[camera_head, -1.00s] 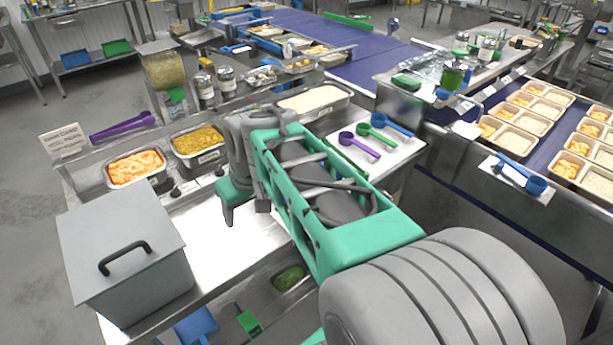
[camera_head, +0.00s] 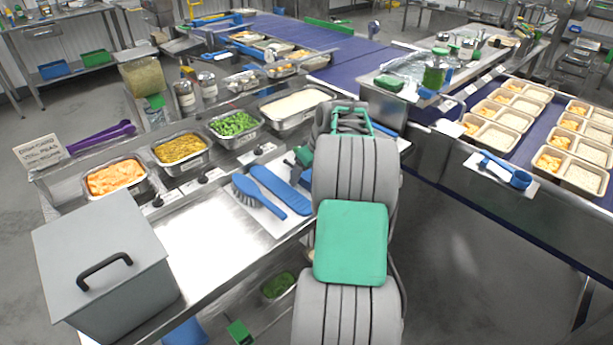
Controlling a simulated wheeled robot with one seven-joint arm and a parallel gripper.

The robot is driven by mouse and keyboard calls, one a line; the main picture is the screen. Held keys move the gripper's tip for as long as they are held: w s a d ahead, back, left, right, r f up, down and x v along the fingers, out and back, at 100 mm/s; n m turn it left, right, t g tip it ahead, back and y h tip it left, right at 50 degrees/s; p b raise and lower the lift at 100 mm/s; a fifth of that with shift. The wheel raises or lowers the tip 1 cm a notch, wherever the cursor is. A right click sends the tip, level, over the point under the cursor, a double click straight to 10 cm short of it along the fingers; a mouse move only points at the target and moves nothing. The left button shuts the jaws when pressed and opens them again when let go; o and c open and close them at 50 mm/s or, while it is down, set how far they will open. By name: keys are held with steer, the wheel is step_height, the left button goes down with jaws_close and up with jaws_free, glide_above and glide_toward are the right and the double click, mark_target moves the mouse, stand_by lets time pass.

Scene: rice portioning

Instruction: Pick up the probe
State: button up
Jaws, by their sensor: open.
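I cannot make out a probe in this view. My gripper (camera_head: 303,157) is mostly hidden behind my own arm. One green finger shows at the arm's left side, over the counter and just beyond the blue tools. It is open, and I see nothing held in it. A blue brush (camera_head: 247,190) and a flat blue scraper (camera_head: 280,188) lie on a white mat (camera_head: 262,217) to the left of my arm. The counter area behind my arm is hidden.
Food pans with orange pieces (camera_head: 115,177), yellow corn (camera_head: 180,148), green vegetables (camera_head: 234,124) and white rice (camera_head: 295,105) line the counter's back. A grey lidded box (camera_head: 105,260) stands at the front left. The steel counter (camera_head: 195,245) beside it is clear. Filled trays (camera_head: 497,137) stand on the right conveyor.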

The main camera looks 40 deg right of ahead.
mark_target(308, 172)
steer(key=c, duration=1.5)
steer(key=shift+o, duration=0.2)
steer(key=shift+r, duration=0.1)
steer(key=shift+r, duration=0.4)
steer(key=r, duration=0.3)
steer(key=shift+s+d, duration=0.15)
steer(key=shift+s, duration=0.05)
steer(key=s+r, duration=0.1)
steer(key=r, duration=0.1)
steer(key=s+d+r, duration=0.1)
steer(key=s+r, duration=0.1)
steer(key=shift+s+d+r, duration=0.1)
steer(key=shift+s+r, duration=0.05)
steer(key=shift+s, duration=0.15)
steer(key=s+d+r+p, duration=0.2)
steer(key=s+r+p, duration=0.4)
steer(key=s+r, duration=0.3)
steer(key=shift+s+d+r, duration=0.2)
steer(key=shift+d+r, duration=0.15)
steer(key=shift+r, duration=0.55)
